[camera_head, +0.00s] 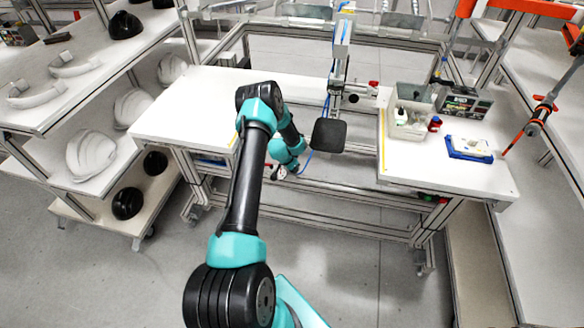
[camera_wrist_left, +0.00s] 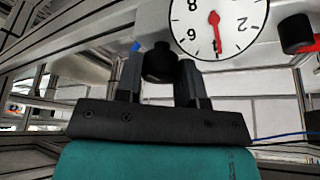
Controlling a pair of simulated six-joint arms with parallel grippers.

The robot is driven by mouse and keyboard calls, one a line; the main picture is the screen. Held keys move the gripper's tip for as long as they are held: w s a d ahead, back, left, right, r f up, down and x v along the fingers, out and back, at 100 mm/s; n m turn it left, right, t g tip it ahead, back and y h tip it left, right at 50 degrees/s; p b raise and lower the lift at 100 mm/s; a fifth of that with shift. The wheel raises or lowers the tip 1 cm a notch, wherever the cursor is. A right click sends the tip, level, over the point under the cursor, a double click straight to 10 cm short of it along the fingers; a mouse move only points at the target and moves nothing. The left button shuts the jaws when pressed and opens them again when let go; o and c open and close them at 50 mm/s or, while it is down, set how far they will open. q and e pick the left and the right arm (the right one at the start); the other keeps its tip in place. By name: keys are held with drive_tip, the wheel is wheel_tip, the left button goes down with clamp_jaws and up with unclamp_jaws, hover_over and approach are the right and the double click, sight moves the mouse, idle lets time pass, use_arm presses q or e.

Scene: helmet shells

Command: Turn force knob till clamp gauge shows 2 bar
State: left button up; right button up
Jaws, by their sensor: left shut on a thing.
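A white round gauge (camera_wrist_left: 235,22) with a red needle is at the top of the left wrist view, partly cut off. Left of and below the gauge is a black round knob (camera_wrist_left: 160,62). My left gripper (camera_wrist_left: 160,75) is shut on this knob, one finger on each side. In the head view my left arm reaches to the gap in the workbench, and its fingers and the knob are too small or hidden to make out. My right gripper is not in view.
Another black knob (camera_wrist_left: 296,34) sits right of the gauge. In the head view a black pad (camera_head: 328,135) stands close right of my arm. The right bench carries a clear bin (camera_head: 408,130) and a blue tray (camera_head: 469,154). Helmet shelves stand at left.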

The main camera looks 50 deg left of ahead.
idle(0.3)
use_arm(q)
drive_tip(key=o, duration=0.9)
drive_tip(key=v, duration=1.7)
drive_tip(key=shift+s+r, duration=0.15)
drive_tip(key=shift+s, duration=0.05)
